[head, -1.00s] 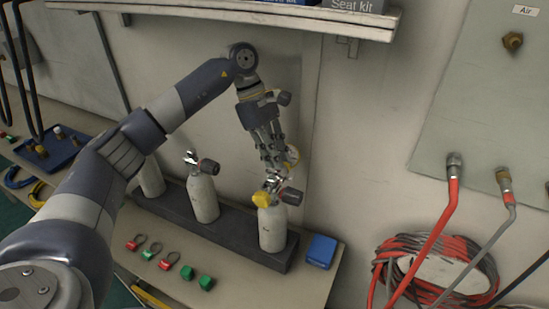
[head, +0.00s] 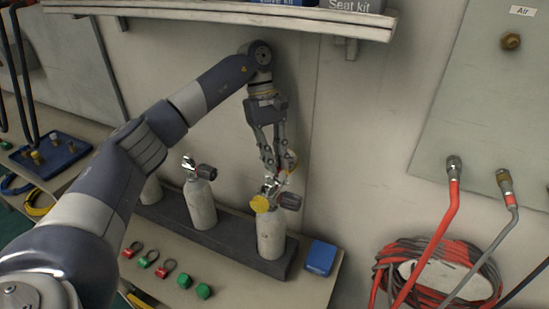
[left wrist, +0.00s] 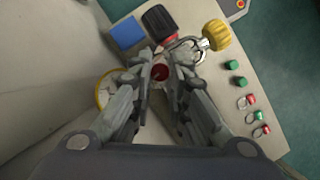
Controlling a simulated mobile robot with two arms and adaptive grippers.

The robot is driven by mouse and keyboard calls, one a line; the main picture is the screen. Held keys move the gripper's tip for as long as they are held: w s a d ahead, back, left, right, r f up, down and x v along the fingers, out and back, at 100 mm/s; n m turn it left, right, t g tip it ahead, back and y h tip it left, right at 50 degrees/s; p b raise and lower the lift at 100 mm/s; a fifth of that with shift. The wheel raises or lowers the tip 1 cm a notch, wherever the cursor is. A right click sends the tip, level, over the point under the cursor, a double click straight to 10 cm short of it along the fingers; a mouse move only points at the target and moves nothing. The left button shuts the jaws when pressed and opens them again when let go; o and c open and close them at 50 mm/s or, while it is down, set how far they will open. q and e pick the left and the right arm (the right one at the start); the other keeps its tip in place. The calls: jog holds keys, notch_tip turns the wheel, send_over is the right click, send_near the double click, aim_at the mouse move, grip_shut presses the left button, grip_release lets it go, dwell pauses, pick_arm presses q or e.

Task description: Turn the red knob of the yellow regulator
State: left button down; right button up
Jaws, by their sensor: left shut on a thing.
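The yellow regulator sits on the valve of the rightmost grey cylinder (head: 271,235). Its yellow hand knob (head: 259,204) faces front left in the head view and shows at the upper right in the left wrist view (left wrist: 217,35). Its red knob (left wrist: 160,72) shows between my fingertips in the left wrist view. My left gripper (head: 274,172) points down over the regulator, its fingers closed on the red knob. A yellow-rimmed gauge (left wrist: 103,88) is beside the fingers, partly covered by them. In the head view the fingers hide the red knob. My right gripper is not seen.
A black valve knob (head: 290,201) stands close to the fingertips. Another cylinder (head: 201,205) stands to the left in the dark rack. A blue box (head: 320,258) lies to the right, and red and green caps lie in front. A shelf (head: 230,14) hangs above.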

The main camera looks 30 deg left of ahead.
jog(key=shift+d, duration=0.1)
pick_arm(q)
jog(key=c, duration=1.5)
grip_release()
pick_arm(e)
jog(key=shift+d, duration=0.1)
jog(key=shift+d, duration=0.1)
